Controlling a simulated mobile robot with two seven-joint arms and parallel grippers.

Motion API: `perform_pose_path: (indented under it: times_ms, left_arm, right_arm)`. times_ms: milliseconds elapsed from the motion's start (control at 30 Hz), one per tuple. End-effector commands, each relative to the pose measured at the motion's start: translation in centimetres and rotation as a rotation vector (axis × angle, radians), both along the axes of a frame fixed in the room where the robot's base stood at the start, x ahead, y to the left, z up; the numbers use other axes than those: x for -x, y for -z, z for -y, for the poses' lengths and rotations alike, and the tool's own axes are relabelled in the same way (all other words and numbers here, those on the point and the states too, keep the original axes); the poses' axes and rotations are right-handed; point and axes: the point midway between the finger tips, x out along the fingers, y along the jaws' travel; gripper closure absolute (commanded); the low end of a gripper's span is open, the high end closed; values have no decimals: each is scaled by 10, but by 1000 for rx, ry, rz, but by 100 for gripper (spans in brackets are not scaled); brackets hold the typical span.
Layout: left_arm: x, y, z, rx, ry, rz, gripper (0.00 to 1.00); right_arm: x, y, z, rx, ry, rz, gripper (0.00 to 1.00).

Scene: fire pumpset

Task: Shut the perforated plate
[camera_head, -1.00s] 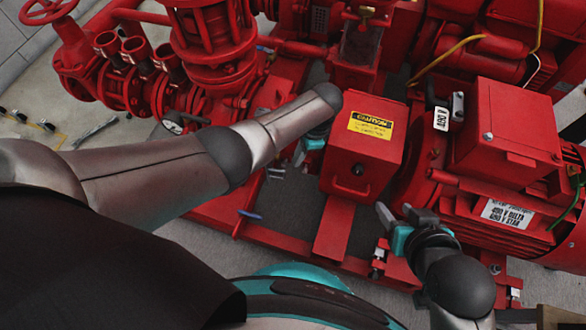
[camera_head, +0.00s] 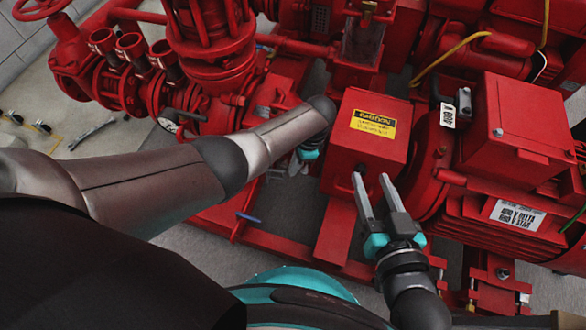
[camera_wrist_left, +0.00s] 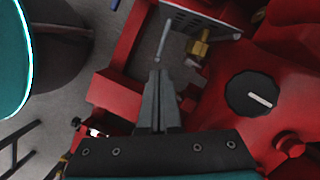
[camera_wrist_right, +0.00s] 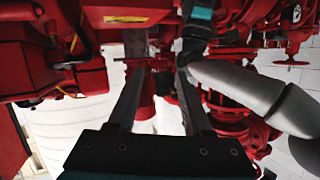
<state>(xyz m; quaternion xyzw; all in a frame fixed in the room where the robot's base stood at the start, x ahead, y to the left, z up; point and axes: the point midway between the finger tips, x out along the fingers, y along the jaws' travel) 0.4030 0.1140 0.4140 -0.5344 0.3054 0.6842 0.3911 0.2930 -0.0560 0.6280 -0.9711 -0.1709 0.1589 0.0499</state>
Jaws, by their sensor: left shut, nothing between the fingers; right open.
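A grey plate with small dark holes (camera_wrist_left: 205,22), which looks like the perforated plate, shows at the top of the left wrist view. Its top is cut off, and I cannot make it out in the head view. My left gripper (camera_wrist_left: 157,72) is shut and empty, its tips pointing toward the area just left of and below the plate. In the head view it is mostly hidden behind my left forearm, left of the red caution-labelled box (camera_head: 366,130). My right gripper (camera_head: 371,182) is open and empty, its fingers over the lower front of that box.
A black knob (camera_wrist_left: 252,94) and a brass fitting (camera_wrist_left: 199,48) sit close right of the left fingers. Red valves and pipes (camera_head: 130,70) stand at the left, and a red motor (camera_head: 520,140) at the right. Grey floor shows between the frame rails.

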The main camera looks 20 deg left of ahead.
Motion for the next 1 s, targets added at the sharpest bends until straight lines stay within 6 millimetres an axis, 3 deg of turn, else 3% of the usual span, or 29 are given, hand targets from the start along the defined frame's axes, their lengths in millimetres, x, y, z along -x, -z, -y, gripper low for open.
perform_pose_path:
  times_ms: [400, 1000]
  left_arm:
    - [2, 10, -2, 0, 0, -1, 100]
    - [3, 9, -7, 0, 3, -1, 100]
  right_arm:
    - [4, -7, -7, -64, 2, 98, 50]
    - [1, -7, -4, -35, 1, 56, 50]
